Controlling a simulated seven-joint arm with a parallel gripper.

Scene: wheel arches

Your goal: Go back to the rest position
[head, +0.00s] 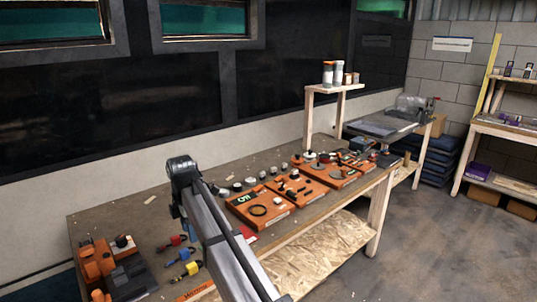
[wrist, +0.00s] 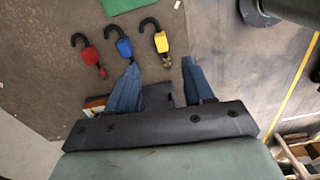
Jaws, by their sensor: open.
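My gripper (wrist: 160,64) shows in the wrist view with its two blue fingers apart and nothing between their tips. It hangs above the bench top (wrist: 50,70). Three hooked pieces lie ahead of the fingers: a red one (wrist: 90,56), a blue one (wrist: 124,47) and a yellow one (wrist: 161,42). They look apart from the fingers. In the head view my arm crosses the bench, and my gripper cannot be made out there. The red hook (head: 178,240) and yellow hook (head: 189,268) lie left of my arm.
Orange trays (head: 262,207) with parts stand on the workbench (head: 110,213) right of my arm. An orange and dark machine (head: 97,262) is at the front left. A small raised shelf (head: 333,88) holds bottles. A green piece (wrist: 122,6) lies beyond the hooks.

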